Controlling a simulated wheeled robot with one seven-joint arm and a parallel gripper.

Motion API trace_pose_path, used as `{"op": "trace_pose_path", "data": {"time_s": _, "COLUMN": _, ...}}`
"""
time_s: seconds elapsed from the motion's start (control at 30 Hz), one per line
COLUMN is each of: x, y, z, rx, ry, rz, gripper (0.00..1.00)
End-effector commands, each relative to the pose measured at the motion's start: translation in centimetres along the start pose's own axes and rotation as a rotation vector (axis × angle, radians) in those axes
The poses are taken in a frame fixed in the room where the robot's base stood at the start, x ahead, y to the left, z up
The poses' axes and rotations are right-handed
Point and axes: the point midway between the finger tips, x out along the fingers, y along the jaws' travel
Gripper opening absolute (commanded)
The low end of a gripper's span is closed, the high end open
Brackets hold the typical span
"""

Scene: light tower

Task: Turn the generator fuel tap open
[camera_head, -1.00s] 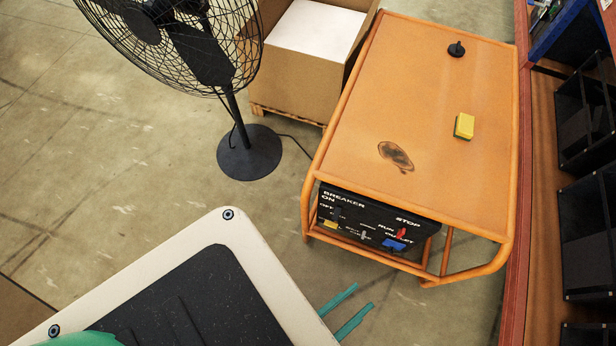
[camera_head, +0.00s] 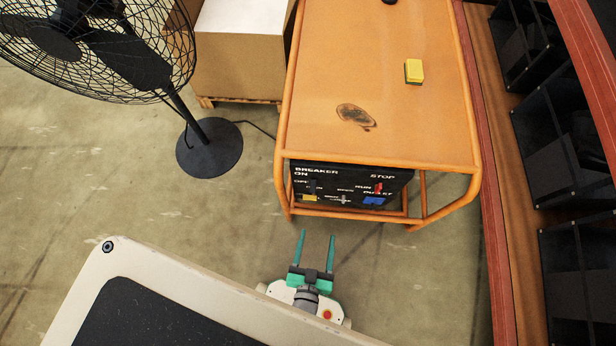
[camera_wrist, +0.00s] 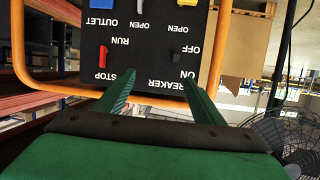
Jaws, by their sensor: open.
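The generator (camera_head: 405,120) has an orange frame and top, with a black control panel (camera_head: 325,176) on its near side. A yellow handle (camera_head: 310,198), apparently the fuel tap, sits low at the panel's left; its label is too small to read surely. In the wrist view the panel is upside down, and the yellow handle (camera_wrist: 186,3) is cut by the top edge near the word OPEN. My gripper (camera_head: 317,235) is open and empty, in front of and apart from the panel. In the wrist view my gripper's fingers (camera_wrist: 158,76) point at the panel below the handle.
The panel also has a grey lever (camera_head: 344,199), a blue outlet (camera_head: 374,201), a red run/stop switch (camera_head: 378,187) and a black breaker switch (camera_wrist: 175,56). A yellow sponge (camera_head: 414,71) lies on top. A fan (camera_head: 209,150) and a box (camera_head: 240,65) stand left; shelving stands right.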

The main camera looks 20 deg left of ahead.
Motion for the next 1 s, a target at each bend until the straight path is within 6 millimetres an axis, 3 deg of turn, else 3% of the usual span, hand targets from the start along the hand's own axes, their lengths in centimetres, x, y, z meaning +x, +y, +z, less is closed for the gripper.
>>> {"op": "trace_pose_path", "data": {"time_s": 0.1, "x": 4.2, "y": -1.3, "z": 5.0, "rx": -0.014, "ry": -0.026, "rz": -0.043, "gripper": 0.62}}
{"op": "trace_pose_path", "data": {"time_s": 0.2, "x": 7.0, "y": -2.3, "z": 8.3, "rx": -0.028, "ry": -0.05, "rz": -0.066, "gripper": 0.62}}
{"op": "trace_pose_path", "data": {"time_s": 0.4, "x": 10.6, "y": -3.9, "z": 12.4, "rx": -0.053, "ry": -0.086, "rz": -0.091, "gripper": 0.62}}
{"op": "trace_pose_path", "data": {"time_s": 0.67, "x": 12.5, "y": -4.5, "z": 13.7, "rx": -0.061, "ry": -0.097, "rz": -0.096, "gripper": 0.62}}
{"op": "trace_pose_path", "data": {"time_s": 1.0, "x": 18.0, "y": -5.1, "z": 14.2, "rx": -0.062, "ry": -0.096, "rz": -0.098, "gripper": 0.62}}
